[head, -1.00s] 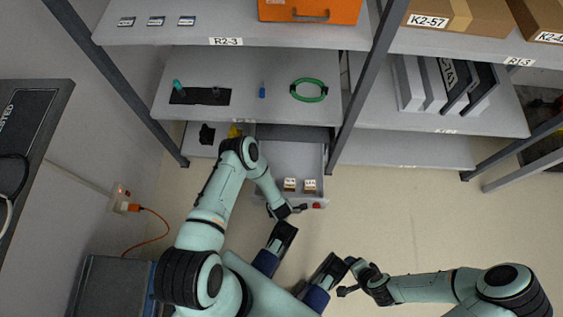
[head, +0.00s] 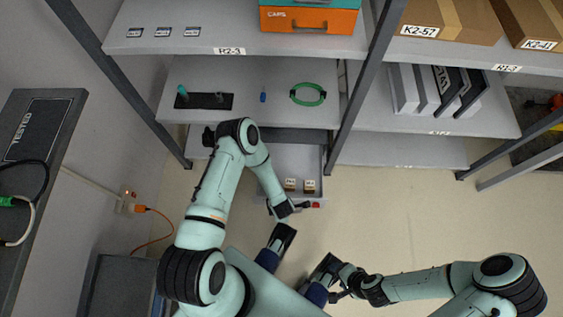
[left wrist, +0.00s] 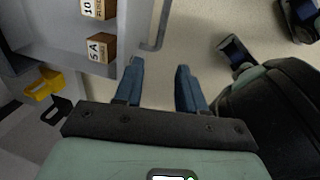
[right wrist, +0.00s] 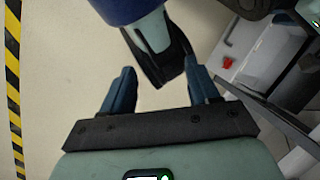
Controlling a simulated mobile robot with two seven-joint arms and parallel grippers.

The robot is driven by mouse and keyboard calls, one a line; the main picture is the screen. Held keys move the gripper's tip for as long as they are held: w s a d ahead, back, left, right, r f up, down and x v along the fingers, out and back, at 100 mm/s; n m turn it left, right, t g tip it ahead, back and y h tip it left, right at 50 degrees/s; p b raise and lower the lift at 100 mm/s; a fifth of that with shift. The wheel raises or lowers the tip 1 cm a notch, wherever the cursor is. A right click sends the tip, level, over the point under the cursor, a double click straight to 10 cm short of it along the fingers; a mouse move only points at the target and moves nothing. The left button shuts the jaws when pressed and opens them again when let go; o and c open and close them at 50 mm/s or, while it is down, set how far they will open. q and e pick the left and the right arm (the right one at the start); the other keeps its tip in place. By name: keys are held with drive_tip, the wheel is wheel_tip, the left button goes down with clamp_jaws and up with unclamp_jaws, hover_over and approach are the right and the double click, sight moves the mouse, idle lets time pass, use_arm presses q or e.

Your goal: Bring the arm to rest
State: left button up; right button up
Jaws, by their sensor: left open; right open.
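My left arm bends over the open grey drawer (head: 300,158) under the middle shelf bay. Its gripper (head: 300,208) is by the drawer's front edge in the head view. In the left wrist view the left gripper (left wrist: 158,78) is open, with nothing between its fingers and bare floor beyond. My right arm reaches in from the right, low above the floor, its gripper (head: 336,294) close to my own body. In the right wrist view the right gripper (right wrist: 162,88) is open and empty, with a dark part of me just beyond its fingers.
Labelled blocks (left wrist: 101,47) sit in the drawer. The shelf above holds a green ring (head: 308,94), a small blue item (head: 263,95) and a dark mat (head: 222,102). A dark-topped unit (head: 40,125) stands left. Floor (head: 400,215) at right is clear.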

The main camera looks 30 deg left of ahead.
use_arm(q)
drive_tip(key=shift+s+d+r, duration=0.1)
drive_tip(key=shift+s+r, duration=0.05)
drive_tip(key=shift+r, duration=0.9)
use_arm(e)
drive_tip(key=shift+s+a+r, duration=0.2)
drive_tip(key=shift+s+r, duration=0.15)
drive_tip(key=shift+s, duration=0.1)
drive_tip(key=shift+r, duration=0.1)
